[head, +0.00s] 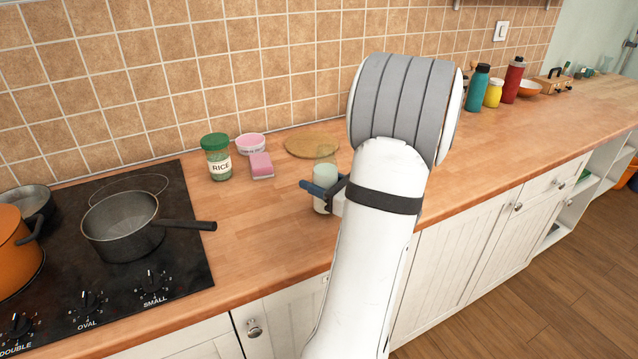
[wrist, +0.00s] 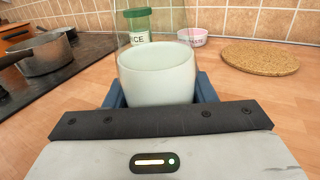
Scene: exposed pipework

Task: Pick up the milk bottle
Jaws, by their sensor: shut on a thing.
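The milk bottle (head: 325,176) is a clear glass vessel with pale white-green milk in it. It stands upright on or just above the wooden counter; I cannot tell which. My gripper (head: 322,190) is around its body from the front and shut on it. In the wrist view the bottle (wrist: 158,72) fills the middle, between the blue fingers of my gripper (wrist: 158,92). Its top runs out of the wrist view, and its lower part is hidden behind my gripper there.
A rice jar (head: 217,158), pink sponge (head: 261,165), pink-white tub (head: 250,144) and round cork mat (head: 312,145) lie behind the bottle. A pot (head: 122,230) on the black hob (head: 180,270) points its handle toward the bottle. Several bottles stand far right.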

